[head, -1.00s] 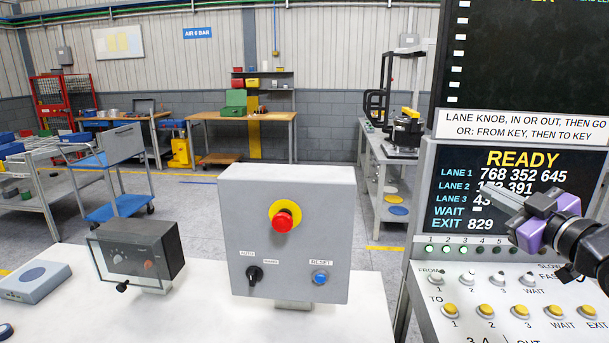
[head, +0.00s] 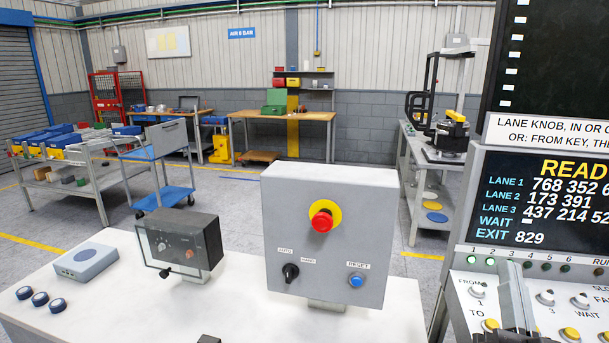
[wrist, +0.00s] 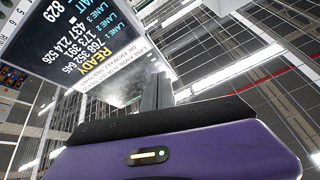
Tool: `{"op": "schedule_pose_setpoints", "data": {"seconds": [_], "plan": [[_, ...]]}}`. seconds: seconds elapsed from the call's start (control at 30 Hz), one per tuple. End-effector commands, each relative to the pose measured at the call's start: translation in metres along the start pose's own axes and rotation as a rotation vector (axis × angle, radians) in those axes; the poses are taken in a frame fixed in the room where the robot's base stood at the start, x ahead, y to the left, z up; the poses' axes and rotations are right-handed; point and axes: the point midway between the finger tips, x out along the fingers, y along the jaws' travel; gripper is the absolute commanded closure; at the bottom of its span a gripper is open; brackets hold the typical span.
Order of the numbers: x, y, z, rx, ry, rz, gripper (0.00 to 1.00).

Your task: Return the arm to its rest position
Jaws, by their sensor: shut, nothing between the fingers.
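My gripper (head: 511,280) shows at the bottom right of the head view, its grey fingers pointing up in front of the control panel. Its purple body shows large in the wrist view, with the shut fingers (wrist: 157,92) standing up beyond it. Nothing is held between them. Most of my arm is out of the head view. In the wrist view, the display screen (wrist: 98,45) appears tilted and upside down behind the fingers, with roof beams around it.
The lane panel (head: 545,270), with knobs and yellow buttons, stands at the right below the READY display (head: 550,200). A grey box (head: 325,260) with a red stop button stands on the white table (head: 245,320).

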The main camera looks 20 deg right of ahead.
Motion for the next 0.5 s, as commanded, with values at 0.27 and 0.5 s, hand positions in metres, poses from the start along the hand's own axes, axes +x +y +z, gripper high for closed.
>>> {"op": "schedule_pose_setpoints", "data": {"seconds": [0.27, 0.5], "plan": [[-0.119, -0.017, 0.046, -0.015, -0.211, 0.005, 1.0], [-0.224, -0.023, 0.063, -0.103, -0.436, -0.1, 1.0]]}}
